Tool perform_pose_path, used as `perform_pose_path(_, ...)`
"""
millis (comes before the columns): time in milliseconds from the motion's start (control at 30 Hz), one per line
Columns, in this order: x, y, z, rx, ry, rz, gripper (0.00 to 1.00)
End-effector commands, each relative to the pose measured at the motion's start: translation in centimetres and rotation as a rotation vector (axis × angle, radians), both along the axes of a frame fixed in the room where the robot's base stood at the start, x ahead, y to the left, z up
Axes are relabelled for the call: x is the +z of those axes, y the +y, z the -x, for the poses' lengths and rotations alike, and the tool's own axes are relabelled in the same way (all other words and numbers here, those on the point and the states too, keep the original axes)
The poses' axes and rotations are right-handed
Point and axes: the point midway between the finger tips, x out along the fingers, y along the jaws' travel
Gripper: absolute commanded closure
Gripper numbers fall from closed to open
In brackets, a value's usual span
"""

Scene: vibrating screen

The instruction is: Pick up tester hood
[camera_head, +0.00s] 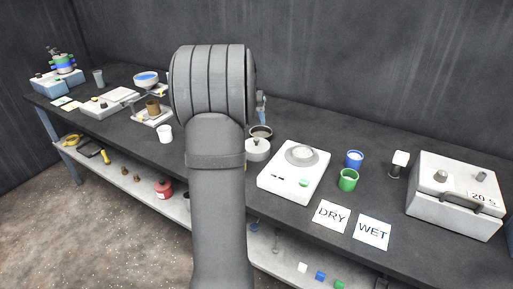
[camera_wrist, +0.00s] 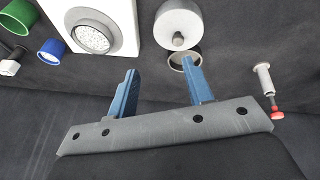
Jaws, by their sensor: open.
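The likely tester hood is a pale grey round lid with a small knob on top (camera_head: 257,150); nothing in view is labelled so. It stands on the dark bench beside the white scale, and its knob points toward my gripper in the wrist view (camera_wrist: 176,22). My gripper (camera_wrist: 158,78) is open, with its two blue fingers apart and nothing between them. The lid lies beyond the fingertips, untouched. In the head view my arm hides most of the gripper; one blue finger (camera_head: 261,105) shows.
A dark open ring (camera_head: 261,132) sits behind the lid, near the right finger in the wrist view. A white scale (camera_head: 272,182) with a round dish, blue (camera_head: 355,158) and green (camera_head: 348,180) cups, DRY and WET cards and a handled box (camera_head: 452,211) stand to the right.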

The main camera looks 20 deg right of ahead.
Motion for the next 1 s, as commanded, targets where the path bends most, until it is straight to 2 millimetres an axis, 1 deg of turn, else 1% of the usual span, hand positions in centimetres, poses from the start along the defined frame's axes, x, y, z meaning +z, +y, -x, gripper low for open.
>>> perform_pose_path(33, 0.3, 0.8, -0.8, -0.064, -0.032, -0.024, 0.53)
perform_pose_path(200, 1.1, 2.5, -2.1, -0.238, -0.105, -0.09, 0.53)
perform_pose_path(300, 1.2, 2.9, -2.5, -0.287, -0.124, -0.109, 0.53)
perform_pose_path(367, 1.0, 2.9, -2.6, -0.3, -0.129, -0.114, 0.53)
perform_pose_path(467, -0.4, 2.5, -3.0, -0.305, -0.127, -0.115, 0.53)
perform_pose_path(800, -7.1, 0.4, -5.0, -0.303, -0.128, -0.114, 0.53)
perform_pose_path(900, -8.6, 0.0, -5.4, -0.302, -0.128, -0.113, 0.53)
perform_pose_path(1000, -9.6, -0.3, -5.7, -0.301, -0.13, -0.114, 0.53)
